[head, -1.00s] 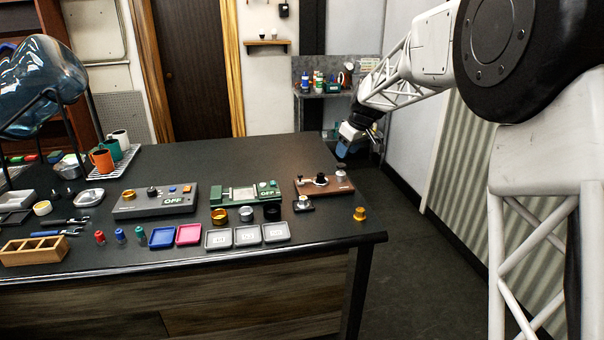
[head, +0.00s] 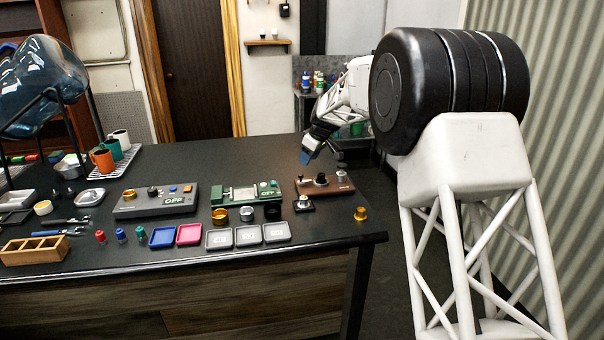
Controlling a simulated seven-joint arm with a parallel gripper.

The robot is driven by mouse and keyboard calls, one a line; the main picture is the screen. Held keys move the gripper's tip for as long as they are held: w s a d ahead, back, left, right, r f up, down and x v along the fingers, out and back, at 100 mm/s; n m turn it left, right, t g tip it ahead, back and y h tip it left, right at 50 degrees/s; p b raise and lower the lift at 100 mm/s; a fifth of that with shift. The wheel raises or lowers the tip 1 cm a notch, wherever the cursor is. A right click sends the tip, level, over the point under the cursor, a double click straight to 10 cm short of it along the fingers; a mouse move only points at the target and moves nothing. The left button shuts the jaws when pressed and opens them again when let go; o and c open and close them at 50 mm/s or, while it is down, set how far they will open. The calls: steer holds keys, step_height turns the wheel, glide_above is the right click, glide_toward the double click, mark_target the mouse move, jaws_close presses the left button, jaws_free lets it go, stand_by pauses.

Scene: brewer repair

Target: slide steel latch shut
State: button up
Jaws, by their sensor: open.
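The steel latch is too small to pick out for certain.
Gold, silver and black rings (head: 247,213) and grey trays (head: 248,236) lie in front of the units. A small black base with a steel knob (head: 303,202) and a brass piece (head: 361,214) sit near the right edge. The table's back middle (head: 210,160) is clear.

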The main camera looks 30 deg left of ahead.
mark_target(302, 175)
steer(key=shift+f, duration=0.2)
steer(key=shift+x, duration=3.7)
jaws_close()
